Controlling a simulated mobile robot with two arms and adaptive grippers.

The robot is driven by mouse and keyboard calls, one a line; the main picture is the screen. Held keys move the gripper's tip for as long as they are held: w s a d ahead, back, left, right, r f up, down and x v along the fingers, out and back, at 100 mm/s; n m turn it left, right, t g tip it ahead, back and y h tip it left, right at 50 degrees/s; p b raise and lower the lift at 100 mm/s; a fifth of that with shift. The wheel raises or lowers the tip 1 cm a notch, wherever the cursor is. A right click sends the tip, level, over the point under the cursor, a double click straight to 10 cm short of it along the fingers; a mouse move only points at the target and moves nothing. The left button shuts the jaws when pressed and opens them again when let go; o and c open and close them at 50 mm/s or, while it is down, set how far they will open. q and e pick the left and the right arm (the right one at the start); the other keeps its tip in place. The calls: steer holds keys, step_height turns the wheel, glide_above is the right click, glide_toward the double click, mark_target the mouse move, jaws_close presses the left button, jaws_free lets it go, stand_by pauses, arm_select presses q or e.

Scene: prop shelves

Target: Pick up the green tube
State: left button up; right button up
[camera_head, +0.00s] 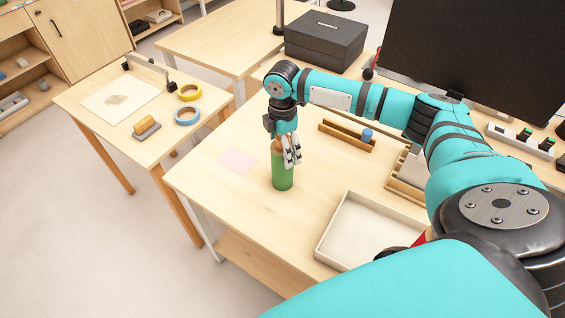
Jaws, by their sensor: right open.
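The green tube (282,178) stands upright on the wooden table, left of the white tray. It has an orange-brown top part. My right gripper (290,160) points down at the top of the tube, with its fingers around or just in front of the upper part. The gripper is open. I cannot tell whether the fingers touch the tube. The fingers hide part of its top. My left gripper is not in view.
An empty white tray (328,243) lies right of the tube, and a pink sheet (238,161) lies left of it. A wooden rack (347,137) with a blue item, a black box (325,55) and a dark monitor (470,60) stand farther back. The table's front left is clear.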

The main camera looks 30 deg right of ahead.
steer(key=shift+f, duration=1.1)
steer(key=c, duration=1.8)
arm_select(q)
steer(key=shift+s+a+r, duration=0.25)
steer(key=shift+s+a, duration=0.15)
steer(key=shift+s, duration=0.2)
arm_select(e)
steer(key=shift+o, duration=0.2)
